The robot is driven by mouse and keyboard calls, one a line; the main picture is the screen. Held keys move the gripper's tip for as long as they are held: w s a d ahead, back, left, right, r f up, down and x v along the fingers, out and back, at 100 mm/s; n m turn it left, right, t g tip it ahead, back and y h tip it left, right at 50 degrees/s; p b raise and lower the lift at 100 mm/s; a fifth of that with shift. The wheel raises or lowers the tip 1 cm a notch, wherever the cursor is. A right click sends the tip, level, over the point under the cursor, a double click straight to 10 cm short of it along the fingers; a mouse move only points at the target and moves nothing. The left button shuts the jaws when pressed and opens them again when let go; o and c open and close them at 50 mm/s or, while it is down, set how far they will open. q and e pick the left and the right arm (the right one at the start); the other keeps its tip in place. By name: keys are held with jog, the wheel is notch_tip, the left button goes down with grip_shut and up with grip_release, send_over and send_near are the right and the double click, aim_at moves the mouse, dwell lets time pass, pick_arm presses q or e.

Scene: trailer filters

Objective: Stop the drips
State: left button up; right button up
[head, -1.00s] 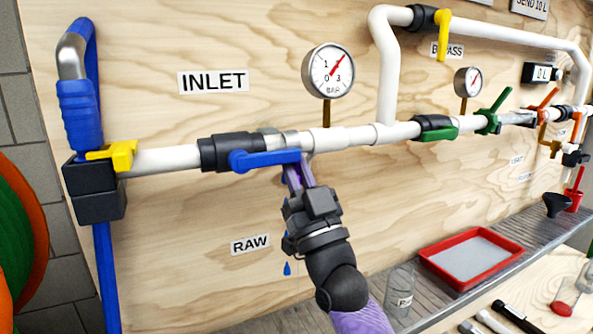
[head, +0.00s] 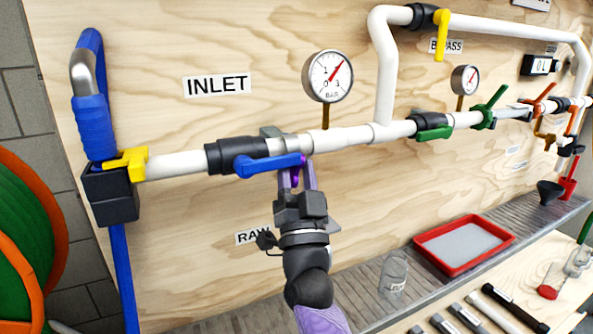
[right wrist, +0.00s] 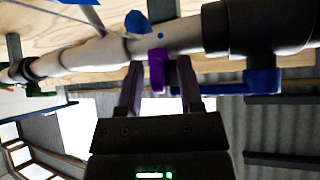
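In the head view, a white pipe (head: 340,139) runs along the plywood board, with a blue lever (head: 268,164) near INLET. My right gripper (head: 299,170) is just below the pipe, by the lever's right end. In the right wrist view, a small purple piece (right wrist: 157,72) hangs under the pipe between my right fingertips (right wrist: 160,68). Gaps show on both sides of it, so the gripper is open around it. Small blue drop-like spots (right wrist: 160,35) show at the pipe there. Where the water comes out is not clear. My left gripper is not in view.
A pressure gauge (head: 327,76) stands above the pipe. A yellow handle (head: 127,161), green lever (head: 434,133) and bypass pipe (head: 387,80) are nearby. On the shelf are a glass jar (head: 393,274) and red tray (head: 418,243). A green hose reel (head: 22,235) is at left.

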jog(key=shift+s+f, duration=0.15)
jog(key=shift+f, duration=0.05)
jog(key=p+v, duration=0.1)
jog(key=v, duration=0.8)
jog(key=shift+f+p, duration=0.15)
jog(key=shift+p, duration=0.25)
